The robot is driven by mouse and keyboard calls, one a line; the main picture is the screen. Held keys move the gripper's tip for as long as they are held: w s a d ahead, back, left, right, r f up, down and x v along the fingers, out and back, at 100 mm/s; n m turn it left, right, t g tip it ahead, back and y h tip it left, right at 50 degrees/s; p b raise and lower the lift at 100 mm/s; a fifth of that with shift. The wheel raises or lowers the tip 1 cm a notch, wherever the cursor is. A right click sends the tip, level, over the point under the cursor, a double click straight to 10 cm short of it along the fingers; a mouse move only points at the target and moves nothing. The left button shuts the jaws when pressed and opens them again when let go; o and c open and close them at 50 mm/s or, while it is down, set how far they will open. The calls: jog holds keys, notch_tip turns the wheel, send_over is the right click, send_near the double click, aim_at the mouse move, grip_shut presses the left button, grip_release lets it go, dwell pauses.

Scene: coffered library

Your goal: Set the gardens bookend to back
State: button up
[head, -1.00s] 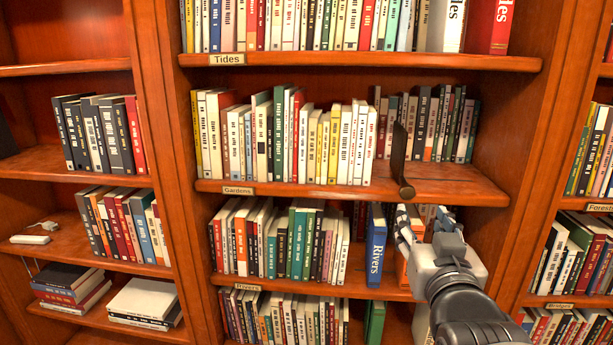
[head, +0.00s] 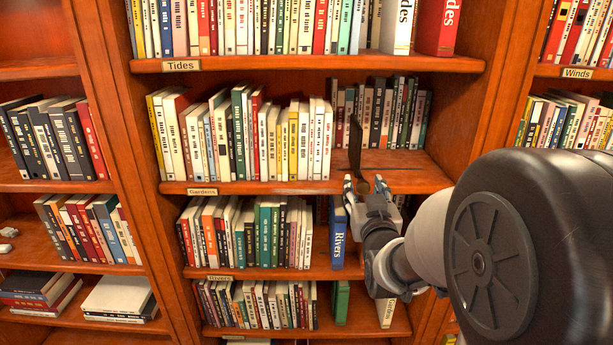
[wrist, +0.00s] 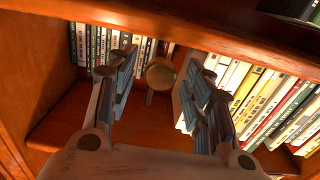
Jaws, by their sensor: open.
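The gardens bookend (head: 355,147) is a dark, thin upright plate on the shelf labelled Gardens (head: 202,191). It stands just right of the front row of books (head: 291,140). In the wrist view the knob (wrist: 160,73) shows between the open fingers of my gripper (wrist: 159,58), with gaps on both sides. The bookend's plate is mostly hidden behind the knob there.
A back row of dark books (head: 382,112) stands behind the bookend. The Gardens shelf board (head: 405,180) is bare to the right. Below, a blue Rivers book (head: 338,236) stands close under my gripper. The Tides shelf (head: 320,64) is above.

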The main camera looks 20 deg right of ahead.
jog(key=shift+w+d, duration=0.2)
jog(key=shift+w, duration=0.5)
jog(key=shift+c, duration=0.3)
grip_shut()
